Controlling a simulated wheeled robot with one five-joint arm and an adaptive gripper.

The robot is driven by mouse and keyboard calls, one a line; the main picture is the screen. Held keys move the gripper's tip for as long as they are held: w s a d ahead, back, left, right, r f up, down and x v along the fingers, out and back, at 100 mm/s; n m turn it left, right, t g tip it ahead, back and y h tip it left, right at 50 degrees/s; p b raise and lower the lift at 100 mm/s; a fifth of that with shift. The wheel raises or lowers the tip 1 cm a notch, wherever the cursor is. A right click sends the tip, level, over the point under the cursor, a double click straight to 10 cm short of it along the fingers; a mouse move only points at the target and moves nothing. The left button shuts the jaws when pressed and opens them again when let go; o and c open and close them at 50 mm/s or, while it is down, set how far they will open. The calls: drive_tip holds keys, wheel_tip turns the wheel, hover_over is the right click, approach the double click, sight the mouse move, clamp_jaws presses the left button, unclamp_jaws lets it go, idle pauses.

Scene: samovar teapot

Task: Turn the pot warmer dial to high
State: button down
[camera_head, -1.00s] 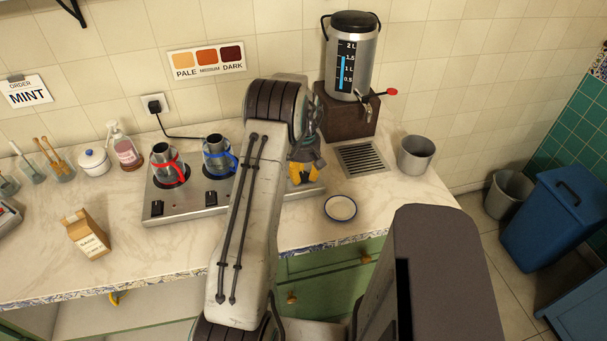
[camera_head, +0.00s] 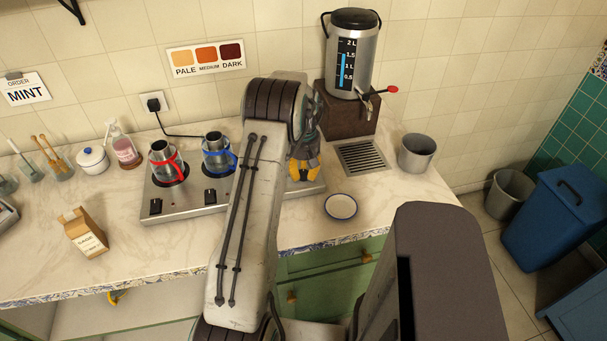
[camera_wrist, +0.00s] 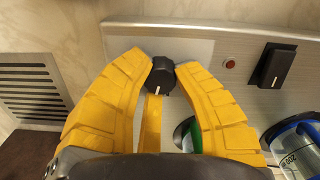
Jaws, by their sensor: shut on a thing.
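The pot warmer (camera_head: 187,212) is a long steel plate on the counter, with black dials along its front. Two dials, the left one (camera_head: 156,207) and the middle one (camera_head: 210,196), show in the head view. In the wrist view, my gripper (camera_wrist: 163,70) has its yellow fingers shut on a round black dial (camera_wrist: 160,77) at the end of the plate. A second dial (camera_wrist: 277,65) and a small red lamp (camera_wrist: 230,62) are beside it.
A red-handled pot (camera_head: 163,156) and a blue-handled pot (camera_head: 214,146) stand on the warmer. A saucer (camera_head: 341,207), a drain grille (camera_head: 363,157) and a grey bin (camera_head: 416,153) are to the right. The samovar (camera_head: 350,66) stands behind on a brown block.

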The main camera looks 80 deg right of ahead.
sight(304, 173)
drive_tip(key=m, duration=0.2)
drive_tip(key=m+b, duration=0.1)
drive_tip(key=m, duration=0.1)
drive_tip(key=shift+a+f+m, duration=0.1)
drive_tip(key=shift+f+m, duration=0.1)
drive_tip(key=shift+m, duration=0.1)
drive_tip(key=shift+m+b, duration=0.65)
drive_tip(key=shift+m, duration=1.55)
drive_tip(key=c, duration=0.9)
unclamp_jaws()
drive_tip(key=shift+r, duration=0.15)
wheel_tip(304, 173, up, 12)
